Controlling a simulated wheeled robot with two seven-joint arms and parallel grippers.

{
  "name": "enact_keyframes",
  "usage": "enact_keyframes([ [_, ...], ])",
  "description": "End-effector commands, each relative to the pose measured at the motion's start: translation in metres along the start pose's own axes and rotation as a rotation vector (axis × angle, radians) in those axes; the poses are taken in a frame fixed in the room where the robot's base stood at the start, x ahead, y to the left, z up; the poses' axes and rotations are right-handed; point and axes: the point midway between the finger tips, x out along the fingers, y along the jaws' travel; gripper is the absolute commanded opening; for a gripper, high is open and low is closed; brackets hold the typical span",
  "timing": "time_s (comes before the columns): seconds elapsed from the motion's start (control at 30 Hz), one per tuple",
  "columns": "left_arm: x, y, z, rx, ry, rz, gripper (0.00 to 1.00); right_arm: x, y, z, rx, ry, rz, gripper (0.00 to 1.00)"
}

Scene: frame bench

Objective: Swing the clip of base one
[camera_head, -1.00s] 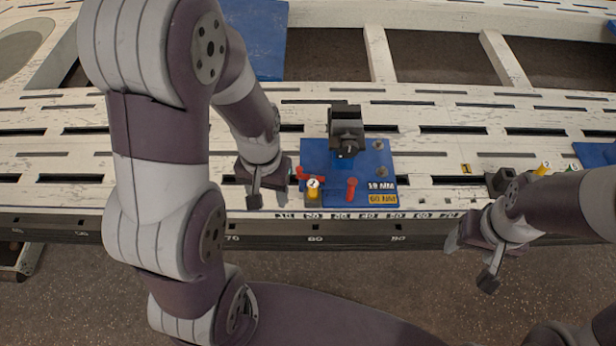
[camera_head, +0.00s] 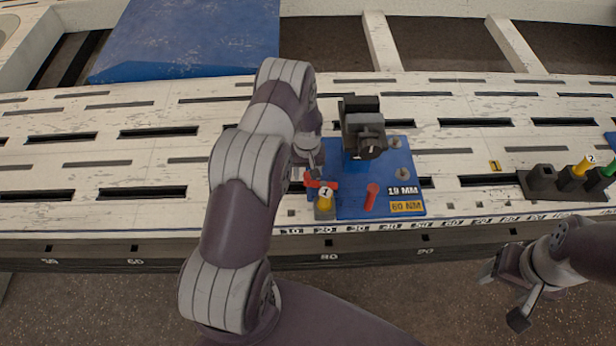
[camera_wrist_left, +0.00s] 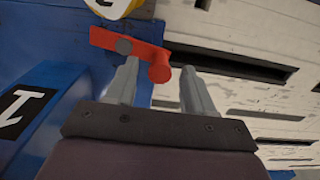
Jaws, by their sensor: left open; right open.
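Base one is a blue plate (camera_head: 350,200) on the slotted bench, marked "19 MM" and "60 NM". Its red clip (camera_head: 318,183) is at the plate's left edge, behind a yellow piece (camera_head: 325,200) marked 1. In the left wrist view the clip (camera_wrist_left: 135,47) is a red bar with a grey pivot and a rounded end. My left gripper (camera_wrist_left: 160,85) is open, with the clip's rounded end around the gap between its fingertips; contact cannot be told. In the head view the left fingers are largely hidden by my arm. My right gripper (camera_head: 503,296) is open, in front of the bench.
A dark clamp block (camera_head: 361,128) stands at the back of the plate. A red upright peg (camera_head: 371,197) stands at its front. A dark holder (camera_head: 543,184) with yellow and green pieces is at the right. A blue panel (camera_head: 190,40) lies at the back left.

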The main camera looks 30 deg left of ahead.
Motion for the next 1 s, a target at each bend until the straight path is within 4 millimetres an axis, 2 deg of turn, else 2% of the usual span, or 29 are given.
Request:
enact_keyframes([
  [0.03,0.009,0.0,0.0,0.0,-0.001,0.0,0.53,0.003,0.0,0.0,0.0,0.0,0.0,0.65],
  [0.13,0.018,0.0,0.0,0.001,-0.001,0.0,0.53,0.005,0.0,0.001,0.0,0.0,0.0,0.65],
  [0.43,0.021,0.0,0.0,0.001,0.001,0.0,0.53,0.005,0.0,0.001,0.0,0.0,0.0,0.65],
  [0.47,0.021,0.0,0.0,0.001,0.001,0.0,0.46,0.005,0.0,0.001,0.0,0.0,0.0,0.65],
  [0.6,0.021,0.0,0.0,0.001,0.001,0.0,0.01,0.005,0.0,0.001,0.0,0.0,0.0,0.65],
  [1.0,0.021,0.001,-0.003,0.057,0.001,0.0,0.0,0.007,0.0,0.001,0.0,0.0,0.0,0.65],
])
